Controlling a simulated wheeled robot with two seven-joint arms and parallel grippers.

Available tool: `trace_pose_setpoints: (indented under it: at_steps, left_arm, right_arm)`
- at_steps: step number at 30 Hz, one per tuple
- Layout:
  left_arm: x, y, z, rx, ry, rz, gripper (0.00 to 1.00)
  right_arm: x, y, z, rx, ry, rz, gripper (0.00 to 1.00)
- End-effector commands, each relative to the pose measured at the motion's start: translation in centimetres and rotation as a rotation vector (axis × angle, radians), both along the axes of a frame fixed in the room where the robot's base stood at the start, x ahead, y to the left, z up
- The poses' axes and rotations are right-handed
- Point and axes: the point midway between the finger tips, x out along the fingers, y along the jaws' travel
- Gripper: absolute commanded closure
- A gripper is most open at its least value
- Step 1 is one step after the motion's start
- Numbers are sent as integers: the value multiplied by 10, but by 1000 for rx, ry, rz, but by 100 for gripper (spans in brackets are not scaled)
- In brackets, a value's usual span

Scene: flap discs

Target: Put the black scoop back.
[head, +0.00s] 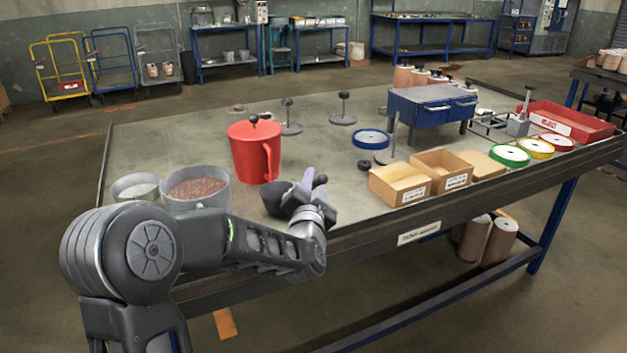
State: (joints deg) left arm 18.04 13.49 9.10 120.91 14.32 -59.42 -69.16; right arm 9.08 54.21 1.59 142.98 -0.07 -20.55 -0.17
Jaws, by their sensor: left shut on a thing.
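My left gripper (312,189) is near the table's front edge, right of the grey pot of brown grains. It is shut on the black scoop (276,198), a dark cup-like shape just left of the fingers. My fingers and wrist hide part of the scoop. I cannot tell whether the scoop touches the tabletop. A red lidded jug (254,150) stands just behind it. The grey pot of brown grains (197,186) stands at the left, partly behind my left arm. My right gripper is not in view.
A smaller grey bowl (135,187) stands left of the pot. Cardboard boxes (399,184) lie to the right along the front edge. A blue drawer unit (431,107), a blue ring (371,138) and a red tray (566,121) are farther back. Some bare tabletop (325,155) lies behind the gripper.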

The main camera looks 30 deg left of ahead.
Motion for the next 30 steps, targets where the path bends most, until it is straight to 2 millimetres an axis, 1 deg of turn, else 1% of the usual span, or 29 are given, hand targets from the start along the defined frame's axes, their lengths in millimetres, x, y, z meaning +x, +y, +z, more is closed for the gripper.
trace_pose_setpoints:
  at_steps: [12,13,22,30]
  left_arm:
    - [0,0,-9,1,-1,0,100]
    - [0,0,-9,1,-1,0,85]
    - [0,0,-8,0,0,0,60]
    - [-1,0,-9,-1,1,0,60]
  right_arm:
    - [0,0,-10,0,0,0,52]
    - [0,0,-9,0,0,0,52]
    - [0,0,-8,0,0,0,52]
    - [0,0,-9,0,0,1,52]
